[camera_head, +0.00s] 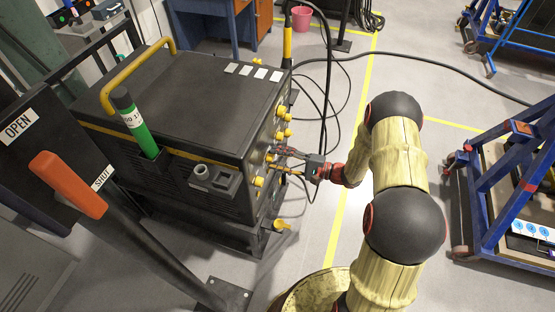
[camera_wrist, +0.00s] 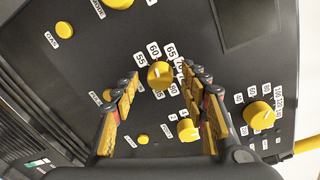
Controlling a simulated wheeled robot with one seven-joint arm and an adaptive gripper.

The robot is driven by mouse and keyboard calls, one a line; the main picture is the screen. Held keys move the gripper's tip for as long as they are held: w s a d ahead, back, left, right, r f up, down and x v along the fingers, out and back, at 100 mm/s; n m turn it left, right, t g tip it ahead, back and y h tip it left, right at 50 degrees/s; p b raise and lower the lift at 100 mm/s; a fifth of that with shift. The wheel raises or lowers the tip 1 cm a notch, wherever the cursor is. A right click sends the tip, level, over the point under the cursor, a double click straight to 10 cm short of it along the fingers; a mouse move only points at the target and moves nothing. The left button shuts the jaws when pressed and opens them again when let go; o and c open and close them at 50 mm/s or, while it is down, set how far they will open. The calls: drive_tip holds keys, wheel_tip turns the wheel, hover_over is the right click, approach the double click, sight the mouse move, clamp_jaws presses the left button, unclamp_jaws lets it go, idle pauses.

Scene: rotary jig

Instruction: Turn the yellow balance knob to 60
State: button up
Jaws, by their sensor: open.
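A round yellow knob (camera_wrist: 159,75) sits on the dark panel in the wrist view, with white number tags around it, 55, 60, 65 and 70 among them. It is the dial with the 60 tag. I cannot read its pointer or a name label clearly. My gripper (camera_wrist: 164,76) is open, one finger on each side of this knob, with visible gaps in the picture; contact cannot be told. In the head view my gripper (camera_head: 287,161) reaches the right face of the black cabinet (camera_head: 200,90), and its fingertips partly hide the knobs there.
Close by on the panel are a large yellow knob (camera_wrist: 258,114), a smaller one (camera_wrist: 188,130) and several yellow buttons. A dark screen (camera_wrist: 247,22) is at the upper right. Cables (camera_head: 325,90) hang beside the cabinet. A blue frame cart (camera_head: 500,190) stands to the right.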

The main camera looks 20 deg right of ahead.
drive_tip(key=v, duration=1.2)
drive_tip(key=shift+f, duration=0.1)
idle(0.4)
drive_tip(key=s+a+f+m+g, duration=0.2)
drive_tip(key=s+a+f+g, duration=0.2)
drive_tip(key=s, duration=0.3)
drive_tip(key=s+r+n+g+h, duration=0.3)
drive_tip(key=s+r+g+h, duration=0.1)
drive_tip(key=s+r+g, duration=0.4)
drive_tip(key=s+r+n+t+h+p, duration=0.1)
drive_tip(key=s+r+n+t+h, duration=0.15)
drive_tip(key=r+h, duration=0.4)
drive_tip(key=s+r+n+t+h+p, duration=0.1)
drive_tip(key=s+r+n+h, duration=0.25)
drive_tip(key=r, duration=0.65)
drive_tip(key=s+a+r+n+t+p, duration=0.1)
drive_tip(key=a+r+n+t, duration=0.3)
drive_tip(key=r, duration=0.8)
drive_tip(key=shift+s+a+r+n, duration=0.3)
drive_tip(key=shift+s+a+r, duration=0.15)
drive_tip(key=shift+a, duration=0.55)
